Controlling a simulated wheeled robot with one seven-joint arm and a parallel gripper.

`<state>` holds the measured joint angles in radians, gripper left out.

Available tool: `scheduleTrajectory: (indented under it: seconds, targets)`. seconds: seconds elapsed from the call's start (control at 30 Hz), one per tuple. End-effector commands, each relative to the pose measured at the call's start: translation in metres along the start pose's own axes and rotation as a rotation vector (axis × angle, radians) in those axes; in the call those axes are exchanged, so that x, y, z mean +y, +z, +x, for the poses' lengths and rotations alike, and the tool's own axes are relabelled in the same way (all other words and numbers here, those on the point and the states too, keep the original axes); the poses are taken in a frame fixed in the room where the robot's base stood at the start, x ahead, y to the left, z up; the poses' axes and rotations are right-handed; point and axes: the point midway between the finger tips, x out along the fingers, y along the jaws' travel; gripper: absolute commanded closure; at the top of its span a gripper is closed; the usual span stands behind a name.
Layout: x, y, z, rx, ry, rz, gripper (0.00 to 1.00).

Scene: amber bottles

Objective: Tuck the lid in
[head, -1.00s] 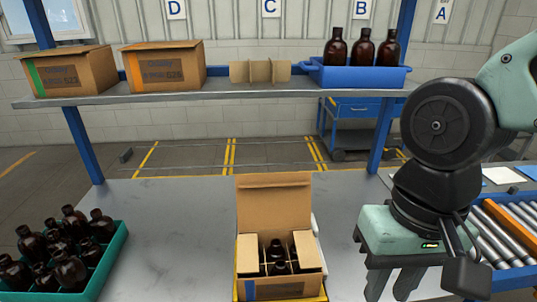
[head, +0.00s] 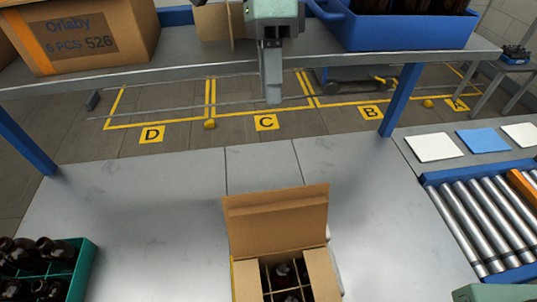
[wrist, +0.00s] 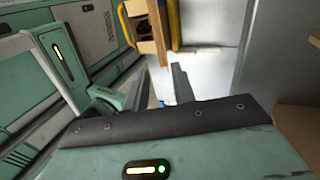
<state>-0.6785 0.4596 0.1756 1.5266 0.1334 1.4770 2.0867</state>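The open cardboard box (head: 243,272) stands at the bottom middle of the head view, cut off by the lower edge. Its lid (head: 275,218) stands upright at the back, and its side flaps are folded up. Dark amber bottles (head: 284,274) sit between dividers inside. My gripper (head: 272,98) points down beyond the lid, in front of the shelf, apart from the box. In the wrist view the fingers (wrist: 163,85) stand apart with nothing between them. The box (wrist: 145,25) shows in part at the top there.
A green crate of bottles (head: 82,265) stands at the left. The shelf (head: 180,60) above carries a closed box (head: 95,35) and a blue bin (head: 400,30). A roller conveyor (head: 480,220) is at the right.

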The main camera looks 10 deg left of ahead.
Motion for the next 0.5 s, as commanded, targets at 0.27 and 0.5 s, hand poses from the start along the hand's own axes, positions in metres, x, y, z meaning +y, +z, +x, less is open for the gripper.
scheduleTrajectory:
  seconds: [0.27,0.5]
  targets:
    - [-0.001,0.002,0.006,0.006,0.009,0.044,0.74]
    - [0.000,0.001,0.047,0.007,0.011,0.042,0.74]
